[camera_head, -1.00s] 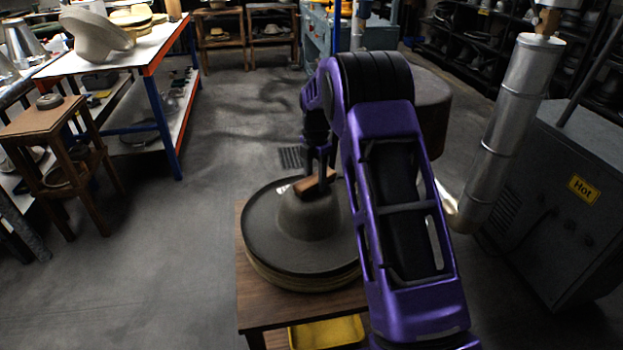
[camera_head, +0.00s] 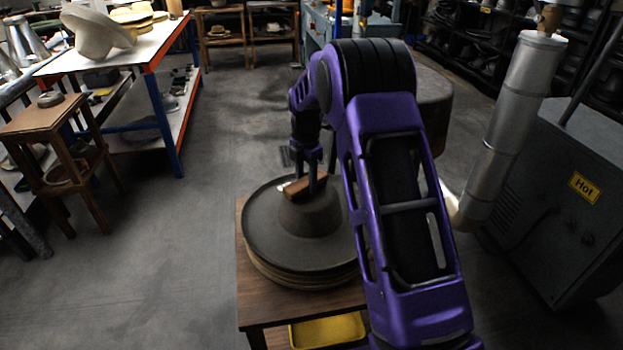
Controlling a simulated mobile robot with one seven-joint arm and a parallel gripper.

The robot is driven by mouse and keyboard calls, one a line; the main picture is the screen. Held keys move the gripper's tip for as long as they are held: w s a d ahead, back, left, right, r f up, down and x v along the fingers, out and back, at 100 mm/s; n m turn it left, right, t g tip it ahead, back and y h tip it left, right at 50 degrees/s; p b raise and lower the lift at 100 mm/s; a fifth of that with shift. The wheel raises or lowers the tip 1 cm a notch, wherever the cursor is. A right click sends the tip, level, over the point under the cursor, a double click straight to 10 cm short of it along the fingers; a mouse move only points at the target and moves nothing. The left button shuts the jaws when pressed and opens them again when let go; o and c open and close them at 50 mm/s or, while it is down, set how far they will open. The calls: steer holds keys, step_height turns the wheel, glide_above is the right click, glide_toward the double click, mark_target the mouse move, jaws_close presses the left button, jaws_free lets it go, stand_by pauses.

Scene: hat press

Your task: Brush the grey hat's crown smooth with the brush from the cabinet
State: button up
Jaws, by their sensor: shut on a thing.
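The grey hat (camera_head: 310,222) lies crown up on a stack of hats on a small wooden table (camera_head: 300,310). Its wide dark brim (camera_head: 262,235) spreads around the crown. My gripper (camera_head: 308,183) points down over the crown and is shut on a brown wooden brush (camera_head: 299,189). The brush is at the top of the crown and looks to be touching it; the contact itself is hidden. My purple arm covers the right side of the brim.
A yellow tray (camera_head: 327,331) is under the tabletop. A grey machine with a "Hot" label (camera_head: 584,187) and a metal duct (camera_head: 505,110) stand at the right. A wooden stand (camera_head: 45,115) and white-topped bench (camera_head: 140,55) are at the left. The floor between is clear.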

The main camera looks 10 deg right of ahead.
steer(key=shift+s+a+f, duration=0.1)
steer(key=shift+s+a, duration=0.15)
steer(key=shift+a, duration=0.1)
steer(key=shift+w+d+p, duration=0.25)
steer(key=shift+w+d, duration=0.1)
steer(key=shift+d, duration=0.3)
steer(key=shift+w+d+p, duration=0.25)
steer(key=shift+w+d, duration=0.15)
steer(key=shift+d, duration=0.3)
steer(key=shift+w+d+p, duration=0.25)
steer(key=shift+w+d, duration=0.1)
steer(key=shift+d, duration=0.3)
steer(key=shift+s+a, duration=0.4)
steer(key=shift+a, duration=0.3)
steer(key=shift+s+a, duration=0.35)
steer(key=shift+a, duration=0.3)
steer(key=shift+s+a, duration=0.4)
steer(key=shift+a, duration=0.3)
steer(key=shift+w+d+p, duration=0.2)
steer(key=shift+w+d, duration=0.2)
steer(key=shift+d, duration=0.3)
steer(key=shift+w+d+p, duration=0.15)
steer(key=shift+w+d, duration=0.2)
steer(key=shift+d, duration=0.3)
steer(key=shift+w+d+p, duration=0.2)
steer(key=shift+w+d, duration=0.2)
steer(key=shift+d, duration=0.3)
steer(key=shift+a, duration=0.1)
